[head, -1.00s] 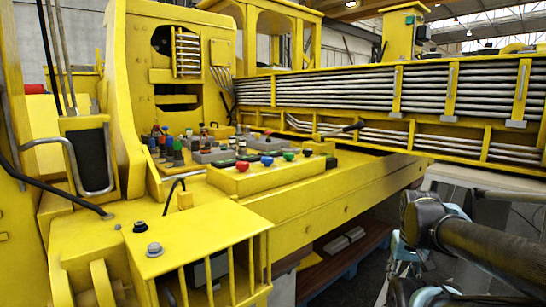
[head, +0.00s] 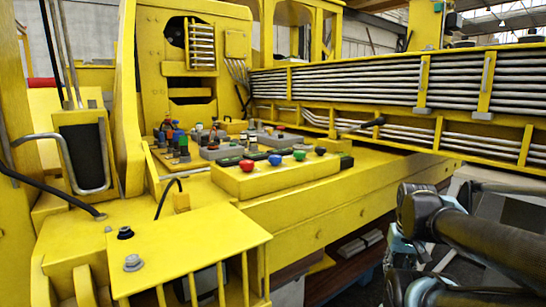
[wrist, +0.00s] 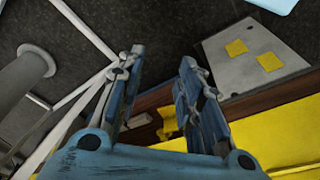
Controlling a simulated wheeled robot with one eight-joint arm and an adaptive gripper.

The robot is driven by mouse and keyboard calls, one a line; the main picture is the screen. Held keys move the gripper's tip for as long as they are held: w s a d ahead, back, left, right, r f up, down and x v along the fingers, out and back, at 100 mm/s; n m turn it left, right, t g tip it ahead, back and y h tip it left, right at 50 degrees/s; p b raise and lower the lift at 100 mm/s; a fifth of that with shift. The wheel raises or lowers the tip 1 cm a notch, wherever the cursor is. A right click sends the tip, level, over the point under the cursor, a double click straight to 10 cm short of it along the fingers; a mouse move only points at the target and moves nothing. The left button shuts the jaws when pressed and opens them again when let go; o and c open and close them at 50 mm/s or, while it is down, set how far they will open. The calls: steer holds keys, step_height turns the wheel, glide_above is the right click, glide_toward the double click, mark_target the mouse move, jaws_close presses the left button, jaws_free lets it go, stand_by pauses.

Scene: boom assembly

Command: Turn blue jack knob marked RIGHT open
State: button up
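A blue knob (head: 275,160) stands on a yellow control box (head: 240,184) on the machine's deck, between a red knob (head: 246,165) and a green knob (head: 299,155). Other blue pieces (head: 168,124) stand among the controls further back left. No RIGHT marking is legible, so I cannot tell which blue knob carries it. In the wrist view my gripper (wrist: 162,58) is open and empty, its two blue fingers apart above the dark floor. No knob shows between them. In the head view my arm is at the lower right, well apart from the control box.
The yellow machine fills the left and middle. A yellow boom with stacked metal pipes (head: 350,82) runs behind the controls to the right. A bent black rod (head: 168,190) sticks up from the front deck. In the wrist view a grey plate with yellow squares (wrist: 250,55) lies beside a yellow edge.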

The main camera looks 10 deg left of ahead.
steer(key=o, duration=0.6)
steer(key=r, duration=0.2)
steer(key=shift+a+r, duration=0.3)
steer(key=shift+o, duration=0.2)
step_height(320, 180, up, 40)
steer(key=t, duration=0.2)
glide_above(275, 156)
steer(key=s, duration=0.7)
steer(key=shift+n, duration=0.3)
steer(key=x, duration=1.7)
steer(key=shift+d+f, duration=0.1)
steer(key=shift+f, duration=0.15)
steer(key=c, duration=1)
